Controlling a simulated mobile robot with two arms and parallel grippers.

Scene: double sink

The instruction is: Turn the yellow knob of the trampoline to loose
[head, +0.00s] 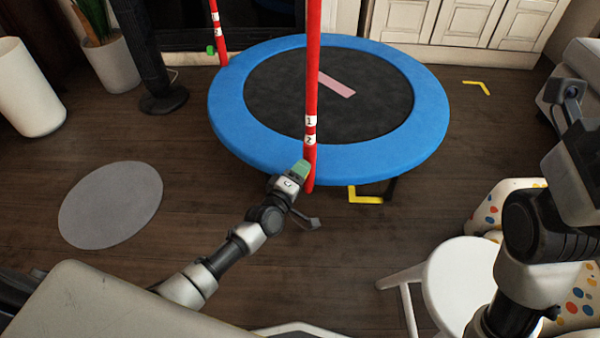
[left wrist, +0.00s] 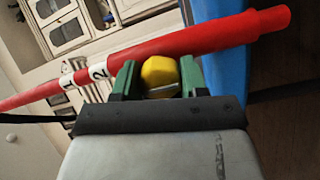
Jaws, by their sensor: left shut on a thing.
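The trampoline (head: 425,105) has a blue rim and a black mat, and stands on the wooden floor. A red pole (head: 312,70) with white labels "1" and "2" rises at its near edge; the pole (left wrist: 220,35) runs slantwise across the left wrist view. The yellow knob (left wrist: 160,74) sits beside this pole, below label "2". My left gripper (head: 302,169) is at the pole's lower part. In the left wrist view its green fingers (left wrist: 160,80) are on both sides of the knob, shut on it. The knob is hidden in the head view. My right arm shows at the right; its gripper is out of view.
A second red pole (head: 218,35) with a green piece (head: 211,50) stands at the back left. A white stool (head: 465,275) is at the lower right. A grey round mat (head: 110,205) lies left on the floor. A black fan (head: 150,60) and a planter (head: 110,65) stand behind.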

